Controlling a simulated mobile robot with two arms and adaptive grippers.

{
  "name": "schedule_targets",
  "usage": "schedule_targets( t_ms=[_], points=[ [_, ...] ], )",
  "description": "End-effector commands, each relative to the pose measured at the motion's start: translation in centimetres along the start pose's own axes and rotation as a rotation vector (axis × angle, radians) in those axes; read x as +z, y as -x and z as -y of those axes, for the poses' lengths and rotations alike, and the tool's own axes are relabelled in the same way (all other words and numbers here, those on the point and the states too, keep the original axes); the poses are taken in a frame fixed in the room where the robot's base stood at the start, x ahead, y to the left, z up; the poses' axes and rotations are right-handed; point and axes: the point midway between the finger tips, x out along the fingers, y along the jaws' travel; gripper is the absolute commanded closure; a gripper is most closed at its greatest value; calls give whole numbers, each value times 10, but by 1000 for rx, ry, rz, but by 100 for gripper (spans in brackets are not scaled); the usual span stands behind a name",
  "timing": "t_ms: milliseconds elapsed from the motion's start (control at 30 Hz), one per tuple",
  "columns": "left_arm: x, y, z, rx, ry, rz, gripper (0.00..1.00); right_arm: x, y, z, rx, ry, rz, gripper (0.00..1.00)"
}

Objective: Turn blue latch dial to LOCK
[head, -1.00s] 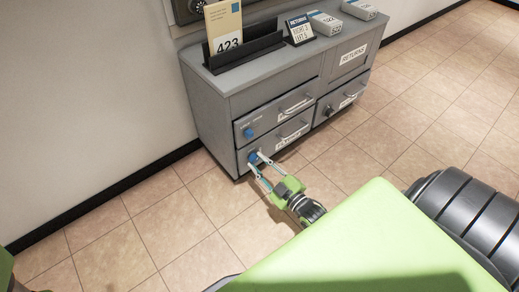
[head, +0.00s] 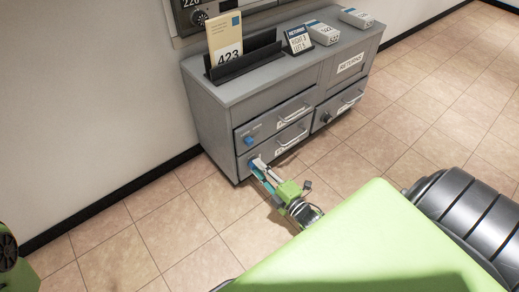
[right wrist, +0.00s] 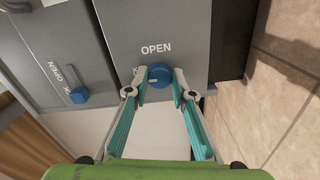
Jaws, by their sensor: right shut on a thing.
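A grey cabinet (head: 210,110) has a blue dial on the left of each of two stacked drawers. The upper blue dial (head: 248,141) is free; the wrist view shows a free blue dial (right wrist: 78,95) at left. My right gripper (head: 257,165) is shut on the lower blue dial (right wrist: 160,74), with one fingertip on each side. A small pale mark shows on the held dial. My left gripper is not visible.
The drawers have bar handles (head: 293,113). On the cabinet top stand a black holder (head: 245,62) with a 423 card, a small sign (head: 298,40) and labelled boxes (head: 323,33). A wall stands at left. Tiled floor (head: 150,225) is clear in front.

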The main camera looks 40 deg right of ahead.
Motion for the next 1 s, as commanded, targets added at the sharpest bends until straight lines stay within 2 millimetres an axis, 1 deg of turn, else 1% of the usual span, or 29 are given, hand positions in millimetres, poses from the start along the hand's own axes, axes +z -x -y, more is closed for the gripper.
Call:
schedule_targets(
  t_ms=[200, 600, 633, 667, 700, 1000],
  points=[
    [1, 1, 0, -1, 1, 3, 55, -1, 0, 1, -3, 34, -1, 98],
    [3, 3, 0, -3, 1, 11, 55, -1, 0, 1, -3, 40, -1, 98],
    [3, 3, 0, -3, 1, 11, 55, -1, 0, 1, -3, 40, -1, 69],
    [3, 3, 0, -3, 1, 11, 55, 0, 0, 1, -3, 39, -1, 62],
    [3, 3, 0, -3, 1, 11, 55, 0, 0, 1, -2, 39, -1, 60],
    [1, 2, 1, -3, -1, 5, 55, 0, 1, 0, -1, 38, 0, 60]
  ],
)
